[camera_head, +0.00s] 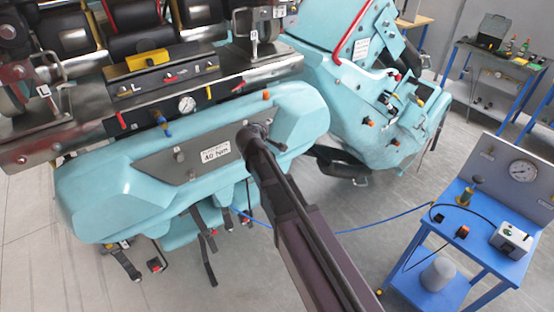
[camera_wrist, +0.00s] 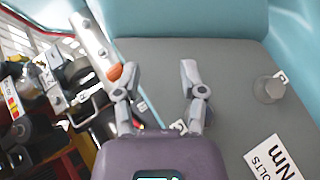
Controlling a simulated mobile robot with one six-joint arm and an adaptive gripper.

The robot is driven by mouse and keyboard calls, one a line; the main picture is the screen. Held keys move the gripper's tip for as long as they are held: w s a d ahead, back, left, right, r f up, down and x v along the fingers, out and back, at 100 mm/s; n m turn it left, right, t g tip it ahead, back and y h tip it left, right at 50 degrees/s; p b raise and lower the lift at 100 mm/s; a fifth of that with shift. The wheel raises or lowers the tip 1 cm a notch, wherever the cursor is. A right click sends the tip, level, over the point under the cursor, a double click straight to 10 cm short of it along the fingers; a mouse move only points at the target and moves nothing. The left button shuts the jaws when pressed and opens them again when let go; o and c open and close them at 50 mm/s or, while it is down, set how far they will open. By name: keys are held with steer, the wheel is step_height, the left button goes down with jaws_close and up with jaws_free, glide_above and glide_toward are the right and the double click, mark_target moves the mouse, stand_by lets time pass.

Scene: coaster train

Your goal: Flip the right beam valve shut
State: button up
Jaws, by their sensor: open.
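In the head view a dark valve panel (camera_head: 145,115) runs along the steel beam (camera_head: 215,85) of the turquoise coaster car. My gripper (camera_head: 257,130) is over the right end of the grey plate, apart from the levers. In the wrist view my gripper (camera_wrist: 155,75) is open and empty.
The grey plate (camera_head: 185,160) bears a "40 Nm" label (camera_head: 215,152) and a bolt, which also shows in the wrist view (camera_wrist: 268,90). An orange-tipped part (camera_wrist: 114,72) lies by the left finger. A blue cart (camera_head: 480,210) stands at the right.

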steer(key=s+d+f+m+g+y+b, duration=0.1)
steer(key=s+d+f+m+g+y, duration=0.1)
steer(key=s+f+m+y, duration=0.1)
steer(key=s+d+f+m+g+y+b, duration=0.1)
steer(key=s+f+m+g+y, duration=0.2)
steer(key=f+m, duration=0.3)
steer(key=shift+d+m+y, duration=0.35)
steer(key=shift+m+y, duration=0.15)
steer(key=shift+m, duration=0.6)
stand_by(0.3)
stand_by(0.4)
